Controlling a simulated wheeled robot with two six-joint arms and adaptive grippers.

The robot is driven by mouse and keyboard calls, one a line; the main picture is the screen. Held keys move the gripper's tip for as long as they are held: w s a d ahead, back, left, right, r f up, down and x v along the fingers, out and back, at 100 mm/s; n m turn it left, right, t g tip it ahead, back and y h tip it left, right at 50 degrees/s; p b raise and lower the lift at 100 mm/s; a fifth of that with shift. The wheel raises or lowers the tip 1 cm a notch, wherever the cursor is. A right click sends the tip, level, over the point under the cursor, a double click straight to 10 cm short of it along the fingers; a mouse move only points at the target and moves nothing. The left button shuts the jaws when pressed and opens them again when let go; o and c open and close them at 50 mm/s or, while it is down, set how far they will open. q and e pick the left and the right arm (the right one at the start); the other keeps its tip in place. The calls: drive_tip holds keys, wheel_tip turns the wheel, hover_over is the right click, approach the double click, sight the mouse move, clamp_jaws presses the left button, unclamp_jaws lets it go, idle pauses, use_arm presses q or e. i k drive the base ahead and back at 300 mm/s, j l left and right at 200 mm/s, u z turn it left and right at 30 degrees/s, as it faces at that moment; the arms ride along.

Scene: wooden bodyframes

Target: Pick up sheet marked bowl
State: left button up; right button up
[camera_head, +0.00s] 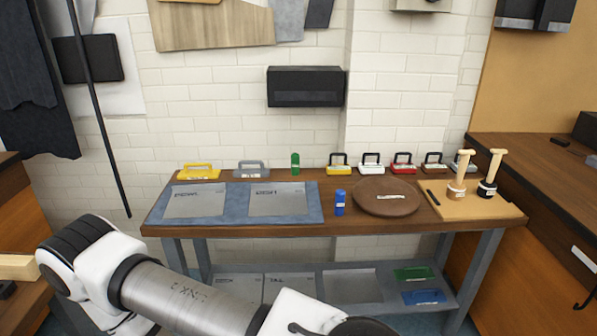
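Two grey sheets lie side by side on a blue mat (238,215) on the wooden workbench: a left sheet (195,207) and a right sheet (278,205). Each has small dark lettering that is too small to read, so I cannot tell which is marked bowl. More grey sheets, such as one sheet (289,288), lie on the bench's lower shelf (333,306), partly hidden by my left arm. My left arm crosses the lower left in front of the bench, and its gripper is out of view. My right gripper is not in view.
A yellow-handled tool (198,172), a grey-handled tool (251,170) and a green bottle (295,163) stand along the back. A blue can (340,203), a round brown board (386,198) and a tan board (447,203) with two wooden-handled stamps occupy the right.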

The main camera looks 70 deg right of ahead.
sight(200, 200)
drive_tip(key=i+l+z, duration=0.15)
drive_tip(key=z, duration=0.3)
drive_tip(key=i+l+z, duration=0.2)
drive_tip(key=l+z, duration=0.25)
drive_tip(key=i+z, duration=0.2)
drive_tip(key=z, duration=0.3)
drive_tip(key=i+l+z, duration=0.1)
drive_tip(key=i+z, duration=0.15)
drive_tip(key=z, duration=0.2)
